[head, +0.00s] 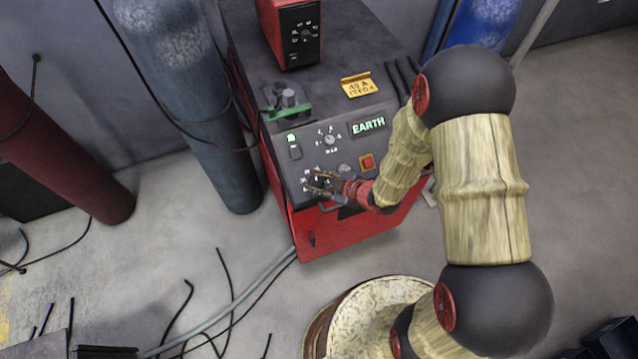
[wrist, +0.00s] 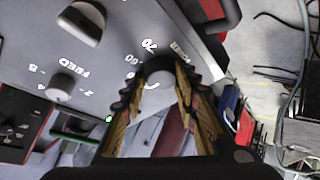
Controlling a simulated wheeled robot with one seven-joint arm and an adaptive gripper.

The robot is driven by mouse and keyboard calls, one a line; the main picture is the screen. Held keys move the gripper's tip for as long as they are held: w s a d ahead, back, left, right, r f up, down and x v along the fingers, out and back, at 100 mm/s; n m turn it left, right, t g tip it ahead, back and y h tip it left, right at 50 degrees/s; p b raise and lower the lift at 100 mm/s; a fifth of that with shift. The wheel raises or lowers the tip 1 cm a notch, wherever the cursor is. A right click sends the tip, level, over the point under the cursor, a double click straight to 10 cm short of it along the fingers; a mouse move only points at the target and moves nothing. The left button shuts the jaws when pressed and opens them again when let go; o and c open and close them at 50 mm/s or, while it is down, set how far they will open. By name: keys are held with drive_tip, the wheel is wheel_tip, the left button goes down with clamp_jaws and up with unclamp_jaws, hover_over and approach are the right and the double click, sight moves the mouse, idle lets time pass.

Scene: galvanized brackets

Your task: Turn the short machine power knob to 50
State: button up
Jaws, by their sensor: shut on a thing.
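The short red machine (head: 350,236) has a dark sloped control panel with several knobs. My gripper (head: 323,182) reaches its lower left part from the right. The fingers hide part of the dial, and I cannot tell which number the knob points to. In the head view the gripper covers most of the knob.
Close by are a feed knob (wrist: 62,87) and a larger grey knob (wrist: 80,22). A red switch (head: 367,162) is on the panel. A smaller red unit (head: 290,35) stands on the machine. Gas cylinders (head: 190,100) stand left; cables lie on the floor.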

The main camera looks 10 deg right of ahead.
drive_tip(key=shift+s+f+m+t+b, duration=0.15)
drive_tip(key=shift+m+t+b, duration=0.25)
drive_tip(key=shift+m, duration=0.5)
drive_tip(key=shift+s+f+m+t+b, duration=0.1)
drive_tip(key=shift+m+t+b, duration=0.3)
drive_tip(key=shift+m, duration=0.5)
drive_tip(key=o, duration=0.9)
drive_tip(key=shift+a, duration=0.1)
drive_tip(key=shift+c, duration=0.2)
drive_tip(key=shift+o, duration=1.2)
drive_tip(key=shift+w+r, duration=0.1)
drive_tip(key=shift+r, duration=0.1)
drive_tip(key=v, duration=1.2)
drive_tip(key=shift+a, duration=0.1)
